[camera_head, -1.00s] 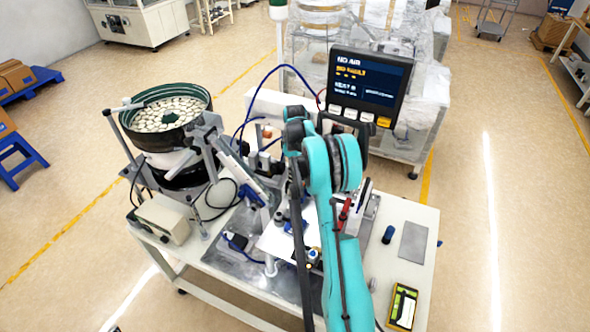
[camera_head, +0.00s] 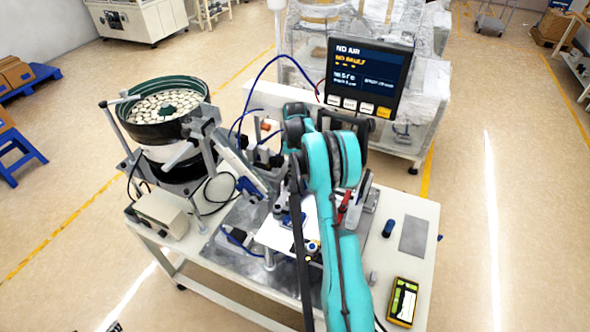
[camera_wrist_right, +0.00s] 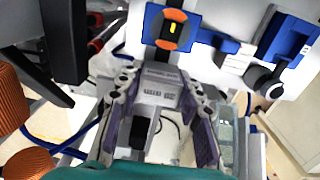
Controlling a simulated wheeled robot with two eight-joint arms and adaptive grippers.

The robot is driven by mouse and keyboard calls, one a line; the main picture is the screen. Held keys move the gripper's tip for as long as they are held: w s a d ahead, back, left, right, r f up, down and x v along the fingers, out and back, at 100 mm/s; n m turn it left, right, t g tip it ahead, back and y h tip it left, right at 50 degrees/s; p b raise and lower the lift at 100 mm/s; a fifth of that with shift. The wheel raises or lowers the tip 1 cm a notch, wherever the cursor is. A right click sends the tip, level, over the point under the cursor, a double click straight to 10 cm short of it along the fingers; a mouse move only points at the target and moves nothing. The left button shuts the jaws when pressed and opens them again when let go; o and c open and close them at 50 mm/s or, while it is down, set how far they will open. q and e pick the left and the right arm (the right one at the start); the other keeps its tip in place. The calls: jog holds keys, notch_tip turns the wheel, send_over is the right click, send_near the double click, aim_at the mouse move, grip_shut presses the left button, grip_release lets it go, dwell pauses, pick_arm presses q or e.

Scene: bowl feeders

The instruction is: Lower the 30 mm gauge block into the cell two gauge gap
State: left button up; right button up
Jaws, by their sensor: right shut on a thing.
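In the right wrist view, a grey block with small printed lettering (camera_wrist_right: 158,88) sits between the two fingers of my right gripper (camera_wrist_right: 160,92). The gripper is shut on it; I take it for the 30 mm gauge block. In the head view my teal right arm (camera_head: 335,190) reaches over the bench and hides the gripper and block. The cell two gauge gap cannot be made out with certainty. A blue fixture with an orange-ringed dark part (camera_wrist_right: 173,29) shows beyond the block. A small dark shape (camera_head: 113,327) at the bottom edge may be my left gripper; its jaws cannot be read.
A bowl feeder (camera_head: 163,105) stands at the bench's left, beside a control box (camera_head: 160,215). A display (camera_head: 368,77) reading "NO AIR" stands behind the arm. A yellow meter (camera_head: 402,301) and a grey plate (camera_head: 413,236) lie on the right side of the white bench.

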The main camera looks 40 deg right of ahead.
jog(key=shift+f+b, duration=0.9)
jog(key=shift+f, duration=0.05)
dwell(0.8)
jog(key=o, duration=1.4)
notch_tip(320, 180, up, 12)
jog(key=shift+a, duration=0.1)
